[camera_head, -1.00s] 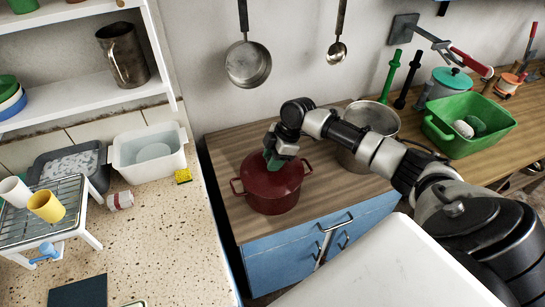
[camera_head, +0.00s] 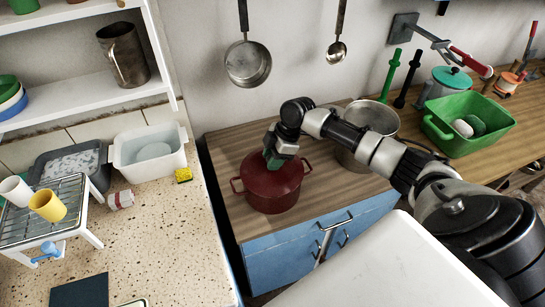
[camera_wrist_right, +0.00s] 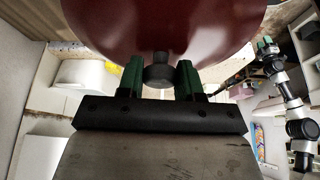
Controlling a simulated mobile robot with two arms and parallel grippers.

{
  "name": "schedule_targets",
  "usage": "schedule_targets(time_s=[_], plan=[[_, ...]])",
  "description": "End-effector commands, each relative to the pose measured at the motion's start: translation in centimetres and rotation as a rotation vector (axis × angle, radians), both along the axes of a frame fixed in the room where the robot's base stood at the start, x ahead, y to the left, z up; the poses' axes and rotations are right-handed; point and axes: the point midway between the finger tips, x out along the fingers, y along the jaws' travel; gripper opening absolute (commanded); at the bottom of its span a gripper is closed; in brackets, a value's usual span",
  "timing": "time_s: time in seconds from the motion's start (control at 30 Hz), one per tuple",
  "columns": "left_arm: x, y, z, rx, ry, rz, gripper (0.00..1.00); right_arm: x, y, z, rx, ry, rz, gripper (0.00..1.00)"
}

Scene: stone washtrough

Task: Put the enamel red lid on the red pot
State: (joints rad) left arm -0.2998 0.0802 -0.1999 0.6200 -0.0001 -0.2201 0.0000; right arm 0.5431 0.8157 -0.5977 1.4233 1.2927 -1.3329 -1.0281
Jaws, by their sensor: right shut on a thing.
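The red pot (camera_head: 272,192) stands on the wooden counter top, with a handle on each side. The enamel red lid (camera_head: 284,176) is on top of the pot and looks level with its rim. My right gripper (camera_head: 272,158) comes down over the lid from above. In the right wrist view the lid (camera_wrist_right: 160,30) fills the top, and my gripper (camera_wrist_right: 160,77) is shut on its dark knob, with green fingers on either side. The seam between lid and pot is too small to judge.
A steel pot (camera_head: 372,118) stands close behind and right of the red pot, under my right arm. A green basin (camera_head: 468,125) is further right. A ladle and pan (camera_head: 247,63) hang on the wall. The wooden counter (camera_head: 225,148) is clear left of the pot.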

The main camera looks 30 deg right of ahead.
Motion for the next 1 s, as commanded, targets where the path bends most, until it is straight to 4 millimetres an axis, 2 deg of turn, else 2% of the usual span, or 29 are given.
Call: schedule_targets(time_s=[0.87, 0.9, 1.0], plan=[[0.00, -0.02, 0.09, 0.000, 0.000, 0.000, 0.43, 0.02, 0.03, -0.35, 0.001, -0.002, 0.001, 0.06], [-0.01, -0.02, 0.09, 0.000, 0.000, 0.000, 0.43, 0.01, 0.03, -0.35, 0.001, -0.002, 0.001, 0.39], [0.00, -0.02, 0.09, 0.000, 0.000, 0.000, 0.43, 0.01, 0.03, -0.35, 0.001, -0.002, 0.001, 0.54]])
